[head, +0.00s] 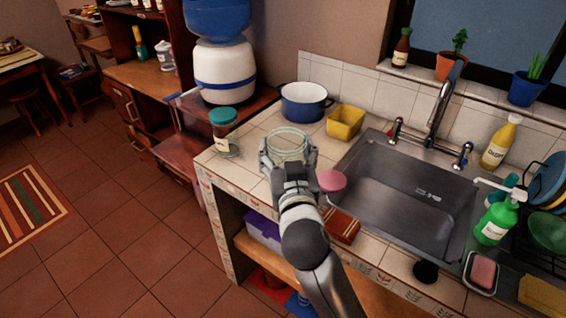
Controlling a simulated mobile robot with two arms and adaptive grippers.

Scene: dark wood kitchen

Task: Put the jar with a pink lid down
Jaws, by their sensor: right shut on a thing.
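My right gripper (288,162) is shut on a clear glass jar (289,142), with its fingers around the jar's sides. The jar is over the tiled counter, left of the sink; I cannot tell whether its base touches the tiles. A round pink lid (331,181) shows to the right of the gripper, by the sink's left edge. It appears apart from the glass, and what it rests on is partly hidden by my gripper. My left gripper is not in view.
A teal-lidded jar (224,132) stands at the counter's left corner. A blue-and-white pot (306,103) and a yellow container (345,122) stand behind the held jar. The sink (405,197) is to the right.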

